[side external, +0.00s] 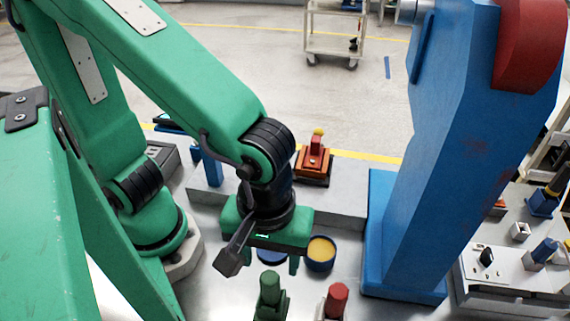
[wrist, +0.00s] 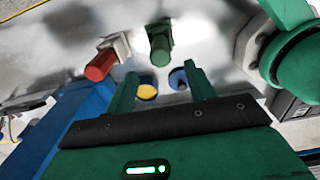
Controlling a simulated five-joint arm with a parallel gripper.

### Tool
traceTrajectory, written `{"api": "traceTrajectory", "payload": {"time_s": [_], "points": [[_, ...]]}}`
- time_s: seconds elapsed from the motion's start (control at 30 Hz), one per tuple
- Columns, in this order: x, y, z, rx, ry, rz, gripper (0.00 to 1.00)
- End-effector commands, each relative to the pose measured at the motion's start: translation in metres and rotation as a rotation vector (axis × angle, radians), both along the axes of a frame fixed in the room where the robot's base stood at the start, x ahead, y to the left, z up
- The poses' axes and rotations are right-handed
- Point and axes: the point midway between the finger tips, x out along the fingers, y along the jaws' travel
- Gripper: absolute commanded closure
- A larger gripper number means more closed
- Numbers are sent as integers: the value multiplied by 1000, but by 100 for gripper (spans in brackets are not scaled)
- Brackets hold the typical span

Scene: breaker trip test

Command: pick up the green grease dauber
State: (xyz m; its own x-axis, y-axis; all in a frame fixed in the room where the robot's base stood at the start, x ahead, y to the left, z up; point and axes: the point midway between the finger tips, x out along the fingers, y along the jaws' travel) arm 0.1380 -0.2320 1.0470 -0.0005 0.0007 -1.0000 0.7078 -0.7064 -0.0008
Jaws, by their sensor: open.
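The green grease dauber (side external: 269,292) is a dark green handle on a green base, upright at the front of the metal table. In the wrist view the dauber (wrist: 160,45) shows beyond the fingertips, roughly centred between them. My gripper (side external: 268,262) points down, behind the dauber in the side view. In the wrist view the gripper (wrist: 163,76) has its two green fingers spread with nothing held between them. The fingertips are apart from the dauber. The dauber's lower end is cut off in the side view.
A red dauber (side external: 336,300) stands right of the green one. A blue pot with yellow contents (side external: 321,254) and another blue pot (side external: 271,258) are near my fingers. A large blue machine column (side external: 430,170) stands at right. An orange block (side external: 313,165) sits behind.

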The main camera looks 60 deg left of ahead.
Motion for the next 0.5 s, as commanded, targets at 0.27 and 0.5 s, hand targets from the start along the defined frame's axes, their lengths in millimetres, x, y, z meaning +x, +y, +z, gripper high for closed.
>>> {"api": "traceTrajectory", "payload": {"time_s": [0.27, 0.5], "points": [[0, 0, -17, 2, 1, -1, 46], [0, 0, -26, -1, -1, -1, 46]]}}
